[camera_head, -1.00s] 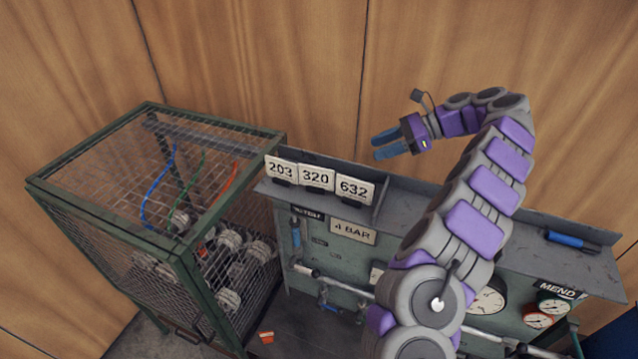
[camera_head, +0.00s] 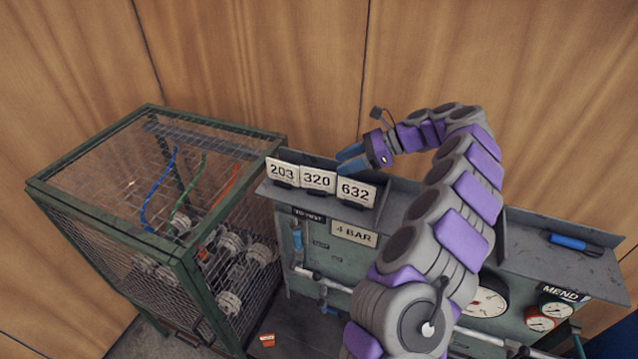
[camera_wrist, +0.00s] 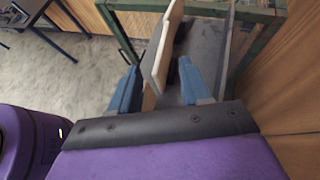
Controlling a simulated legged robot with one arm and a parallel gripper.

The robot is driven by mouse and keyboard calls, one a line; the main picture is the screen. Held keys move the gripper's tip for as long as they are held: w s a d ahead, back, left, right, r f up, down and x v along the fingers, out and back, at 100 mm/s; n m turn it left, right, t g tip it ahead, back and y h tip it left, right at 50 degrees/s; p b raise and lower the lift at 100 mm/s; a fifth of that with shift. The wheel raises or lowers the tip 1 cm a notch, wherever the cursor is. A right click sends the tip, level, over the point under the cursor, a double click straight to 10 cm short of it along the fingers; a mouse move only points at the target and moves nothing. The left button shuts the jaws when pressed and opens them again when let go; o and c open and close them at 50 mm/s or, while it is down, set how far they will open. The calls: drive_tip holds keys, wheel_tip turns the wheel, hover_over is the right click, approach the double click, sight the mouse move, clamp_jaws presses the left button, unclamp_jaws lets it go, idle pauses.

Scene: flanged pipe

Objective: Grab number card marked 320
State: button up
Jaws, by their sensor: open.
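The white card marked 320 (camera_head: 317,179) stands in the middle of a row on the left end of the grey shelf. The card 203 (camera_head: 282,172) is to its left and the card 632 (camera_head: 356,190) to its right. My gripper (camera_head: 346,160) is open, with its blue fingers just behind and above the 632 card. In the wrist view, the cards show nearly edge-on between the open fingers of my gripper (camera_wrist: 158,68). Their numbers cannot be read there. I cannot tell whether a finger touches a card.
A green wire-mesh cage (camera_head: 150,235) stands left of the shelf (camera_head: 398,205). A sign marked 4 BAR (camera_head: 354,234) is below the cards. A blue-handled tool (camera_head: 569,242) lies on the shelf's right part. A wooden wall is behind.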

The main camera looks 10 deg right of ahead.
sight(320, 170)
drive_tip(key=x, duration=0.3)
drive_tip(key=r+p+x, duration=0.1)
drive_tip(key=x, duration=0.2)
drive_tip(key=shift+w+a+f, duration=0.1)
drive_tip(key=shift+a+f, duration=0.15)
drive_tip(key=shift+a, duration=0.35)
drive_tip(key=shift+s+d, duration=0.2)
drive_tip(key=shift+d, duration=0.5)
drive_tip(key=shift+c, duration=0.3)
drive_tip(key=shift+d, duration=0.15)
drive_tip(key=shift+c, duration=0.7)
drive_tip(key=shift+w, duration=0.15)
drive_tip(key=c, duration=0.3)
drive_tip(key=shift+a, duration=0.7)
clamp_jaws()
drive_tip(key=shift+d, duration=0.5)
drive_tip(key=shift+a, duration=0.25)
